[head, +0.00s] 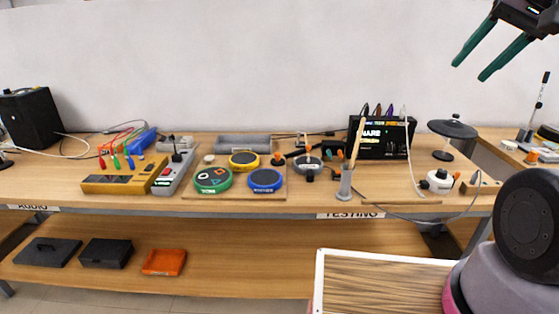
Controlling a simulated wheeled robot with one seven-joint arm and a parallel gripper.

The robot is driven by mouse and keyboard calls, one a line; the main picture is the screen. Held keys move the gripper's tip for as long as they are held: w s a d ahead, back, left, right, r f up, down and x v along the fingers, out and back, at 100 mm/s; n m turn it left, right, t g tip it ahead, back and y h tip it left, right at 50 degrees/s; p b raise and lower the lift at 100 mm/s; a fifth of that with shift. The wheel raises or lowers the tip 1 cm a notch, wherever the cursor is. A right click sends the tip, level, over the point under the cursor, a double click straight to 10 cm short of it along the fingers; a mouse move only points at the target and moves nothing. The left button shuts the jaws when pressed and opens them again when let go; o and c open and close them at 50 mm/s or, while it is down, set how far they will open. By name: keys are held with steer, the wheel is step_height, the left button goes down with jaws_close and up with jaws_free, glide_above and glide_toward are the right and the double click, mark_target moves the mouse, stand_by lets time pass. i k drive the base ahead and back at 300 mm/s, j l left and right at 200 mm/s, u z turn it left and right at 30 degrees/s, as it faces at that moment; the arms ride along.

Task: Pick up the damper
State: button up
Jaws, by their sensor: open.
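My gripper (468,71) is at the top right, with two dark green fingers spread apart and nothing between them. It hangs in front of the white wall, above the table and apart from everything on it. I cannot tell for sure which object is the damper. On the table lie a green round pad (212,179), a blue round pad (265,180), a yellow-topped round pad (244,160) and a grey round pad with a dark knob (308,166). A small pale round piece (209,158) lies behind the green pad.
The wooden table (130,199) also holds a black box with pens (381,137), a holder with drumsticks (346,182), a cymbal on a stand (452,128) and a yellow device with cables (118,180). Dark cases (106,252) and an orange case (164,262) lie on the lower shelf.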

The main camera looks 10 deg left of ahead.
mark_target(278, 162)
steer(key=i+l+u, duration=0.1)
steer(key=i+u, duration=0.2)
steer(key=u, duration=0.2)
steer(key=i+l+u, duration=0.2)
steer(key=u, duration=0.25)
steer(key=i+l+u, duration=0.3)
steer(key=u, duration=0.2)
